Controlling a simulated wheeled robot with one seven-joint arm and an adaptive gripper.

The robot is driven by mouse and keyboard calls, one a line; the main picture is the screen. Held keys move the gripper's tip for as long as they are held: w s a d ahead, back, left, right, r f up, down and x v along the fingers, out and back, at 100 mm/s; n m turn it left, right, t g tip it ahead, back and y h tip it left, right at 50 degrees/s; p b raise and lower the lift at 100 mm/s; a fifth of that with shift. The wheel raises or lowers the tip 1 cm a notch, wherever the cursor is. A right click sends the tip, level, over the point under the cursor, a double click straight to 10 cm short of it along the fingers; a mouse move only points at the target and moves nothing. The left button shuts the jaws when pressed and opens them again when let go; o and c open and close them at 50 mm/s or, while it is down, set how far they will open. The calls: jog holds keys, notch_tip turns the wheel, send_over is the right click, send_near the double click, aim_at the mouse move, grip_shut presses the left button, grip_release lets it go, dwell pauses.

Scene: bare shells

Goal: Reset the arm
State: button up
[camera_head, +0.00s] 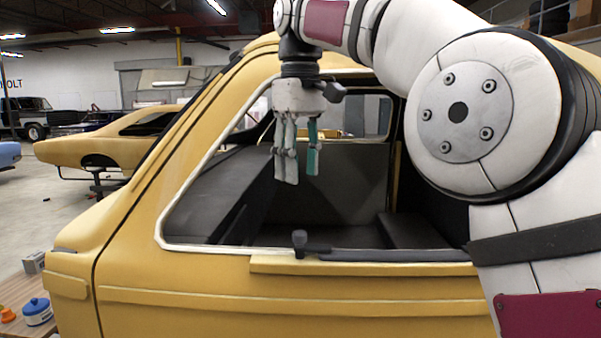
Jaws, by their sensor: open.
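My gripper (298,172) hangs fingers down in front of the open side window of a yellow vehicle shell (200,290). Its fingers look apart, with nothing between them. Teal patches show on the fingers. My white arm comes in from the right, arches over the top and bends down to the gripper. It hides the right part of the shell. The gripper is above the window's lower edge, apart from it. I cannot tell whether the fingertips are inside the window opening.
A dark handle-like bar (385,255) runs along the window sill, with a knob (299,240) at its left end. A wooden bench (15,295) at lower left holds a blue container (38,312). Another yellow car body (115,140) stands behind on the left, with open floor around it.

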jog(key=s+d+f+m+t, duration=0.3)
jog(key=s+d+m, duration=0.2)
jog(key=s+d, duration=0.85)
jog(key=s+d+f+m+t, duration=0.1)
jog(key=s+d+f+m, duration=0.1)
jog(key=s+f, duration=0.4)
jog(key=s+d+f+m+t, duration=0.1)
jog(key=s+d+f+m, duration=0.1)
jog(key=s+d+f, duration=0.2)
jog(key=s+f, duration=0.3)
jog(key=shift+d+t, duration=0.25)
jog(key=shift+t, duration=0.05)
jog(key=shift+s+f, duration=0.1)
